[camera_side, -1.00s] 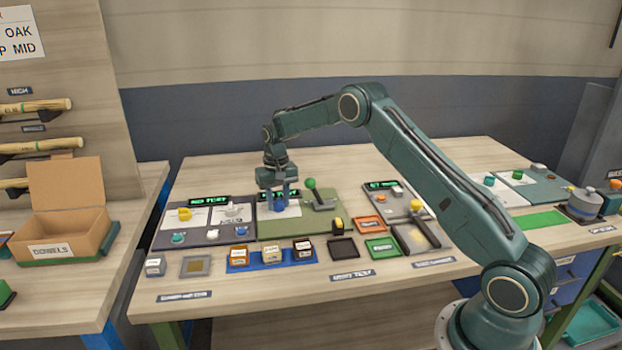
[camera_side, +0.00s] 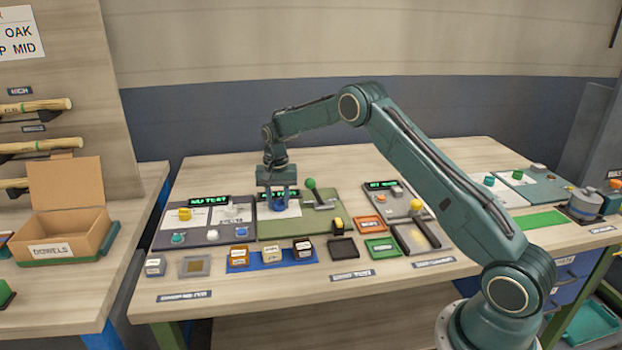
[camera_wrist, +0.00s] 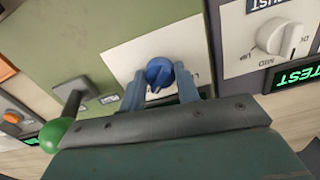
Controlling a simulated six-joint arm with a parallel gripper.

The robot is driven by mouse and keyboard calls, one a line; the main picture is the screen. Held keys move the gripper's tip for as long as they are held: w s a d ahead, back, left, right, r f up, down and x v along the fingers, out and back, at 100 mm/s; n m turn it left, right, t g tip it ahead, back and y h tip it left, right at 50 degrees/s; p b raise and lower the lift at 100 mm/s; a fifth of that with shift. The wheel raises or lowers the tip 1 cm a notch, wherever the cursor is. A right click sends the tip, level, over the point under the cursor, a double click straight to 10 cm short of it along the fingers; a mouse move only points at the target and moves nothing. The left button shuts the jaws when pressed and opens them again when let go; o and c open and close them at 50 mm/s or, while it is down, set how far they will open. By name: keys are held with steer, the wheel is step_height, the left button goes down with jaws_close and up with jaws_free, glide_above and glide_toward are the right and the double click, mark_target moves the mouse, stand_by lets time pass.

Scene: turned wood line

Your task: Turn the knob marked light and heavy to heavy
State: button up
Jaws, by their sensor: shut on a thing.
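A round blue knob (camera_wrist: 160,72) with a pointer sits on a white card (camera_wrist: 130,60) on the green panel (camera_wrist: 85,25). My gripper (camera_wrist: 162,85) is shut on the blue knob, one finger on each side of it, in the wrist view. In the side view my gripper (camera_side: 279,201) points down over the same knob (camera_side: 279,206), which is partly hidden by the fingers. The marks on the card are mostly hidden by the fingers, so I cannot read light or heavy.
A green-balled lever (camera_side: 310,184) stands just right of my gripper in the side view. A white knob (camera_wrist: 280,38) sits on the neighbouring dark panel, with a yellow knob (camera_side: 184,213) beyond it. Several small blocks and trays lie in front.

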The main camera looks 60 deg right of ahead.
mark_target(278, 200)
steer(key=shift+r, duration=0.1)
steer(key=o, duration=1)
step_height(278, 200, up, 14)
steer(key=shift+f, duration=0.1)
stand_by(0.4)
